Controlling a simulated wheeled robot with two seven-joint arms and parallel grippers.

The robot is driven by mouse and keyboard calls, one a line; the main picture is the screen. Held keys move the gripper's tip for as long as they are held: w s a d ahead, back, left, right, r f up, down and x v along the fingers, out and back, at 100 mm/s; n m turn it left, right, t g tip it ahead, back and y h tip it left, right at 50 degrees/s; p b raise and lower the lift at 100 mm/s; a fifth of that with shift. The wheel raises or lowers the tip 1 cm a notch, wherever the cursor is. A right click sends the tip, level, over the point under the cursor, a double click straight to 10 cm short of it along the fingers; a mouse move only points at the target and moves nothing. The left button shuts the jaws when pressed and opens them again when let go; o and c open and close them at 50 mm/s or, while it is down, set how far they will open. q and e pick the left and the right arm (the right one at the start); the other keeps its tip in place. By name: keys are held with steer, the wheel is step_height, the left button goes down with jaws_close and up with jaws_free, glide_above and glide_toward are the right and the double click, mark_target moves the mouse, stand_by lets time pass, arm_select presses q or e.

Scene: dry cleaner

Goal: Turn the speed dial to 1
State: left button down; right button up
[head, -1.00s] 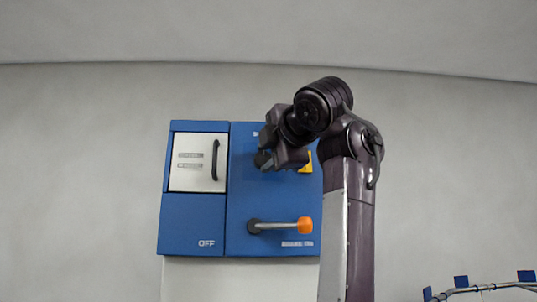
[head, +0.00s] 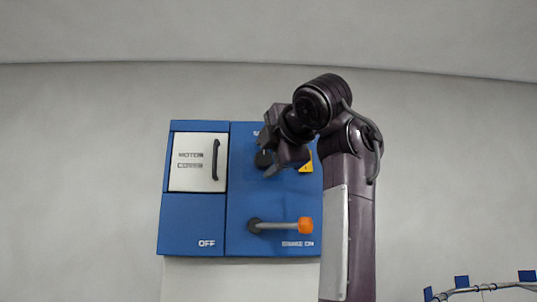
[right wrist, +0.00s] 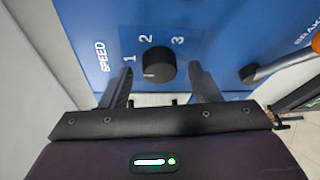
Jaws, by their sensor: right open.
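The speed dial (right wrist: 159,64) is a round black knob on the blue panel, marked SPEED with 1, 2 and 3 around it. In the right wrist view, 1 is at its left, 2 above and 3 at upper right. Which number it points to is not clear. In the head view the dial (head: 263,158) is partly hidden by my right gripper. My right gripper (right wrist: 160,78) is open, its two fingers on either side of the dial with gaps visible; contact is not seen. It also shows in the head view (head: 269,154). My left gripper is not in view.
A brake lever (head: 280,226) with an orange knob sits below the dial. A white motor cover (head: 198,162) with a black handle is at the panel's left, above an OFF label. A yellow label (head: 307,162) is right of the gripper. A rail with blue tags (head: 485,287) is at lower right.

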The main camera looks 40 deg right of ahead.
steer(key=b+v, duration=0.4)
steer(key=v, duration=0.4)
steer(key=shift+w+f, duration=0.1)
steer(key=shift+w, duration=0.05)
stand_by(0.5)
